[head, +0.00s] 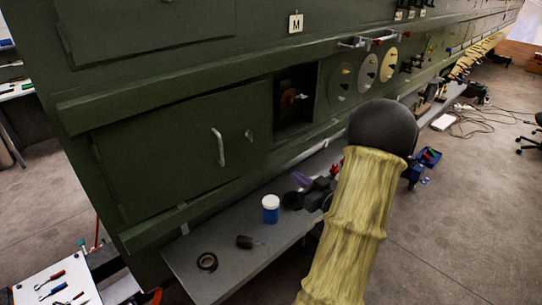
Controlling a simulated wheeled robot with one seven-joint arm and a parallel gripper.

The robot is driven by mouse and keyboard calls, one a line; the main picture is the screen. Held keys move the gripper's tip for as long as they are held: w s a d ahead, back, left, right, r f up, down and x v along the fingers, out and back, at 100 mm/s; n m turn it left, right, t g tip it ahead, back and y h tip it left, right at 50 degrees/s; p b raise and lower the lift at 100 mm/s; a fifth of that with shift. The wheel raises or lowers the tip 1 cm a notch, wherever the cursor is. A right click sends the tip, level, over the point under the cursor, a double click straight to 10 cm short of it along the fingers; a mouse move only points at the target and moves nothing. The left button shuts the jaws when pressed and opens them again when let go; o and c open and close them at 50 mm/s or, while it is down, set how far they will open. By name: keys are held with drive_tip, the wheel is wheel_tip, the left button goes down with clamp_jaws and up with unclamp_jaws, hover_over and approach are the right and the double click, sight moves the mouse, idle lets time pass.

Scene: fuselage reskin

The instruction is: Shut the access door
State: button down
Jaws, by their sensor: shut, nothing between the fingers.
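The access door is a dark green panel (160,155) with a pale bar handle (220,147), set between a long upper and lower green rail. To its right is an uncovered dark opening (294,125) with a brownish round part and a light tip inside. My arm in a yellow sleeve rises at the right of the view to a black rounded joint. Dark blocky fingers that look like my gripper (317,193) show left of the sleeve, low over the bench, apart from the door and handle. The fingers appear together and empty. The forearm is hidden behind the sleeve.
Round gauge-like discs (368,69) lie right of the opening. The floor at right is mostly clear, with cables.

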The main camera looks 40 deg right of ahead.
drive_tip(key=p, duration=0.6)
approach(265, 151)
drive_tip(key=w, duration=0.6)
drive_tip(key=shift+w+d+r, duration=0.1)
drive_tip(key=shift+w, duration=0.4)
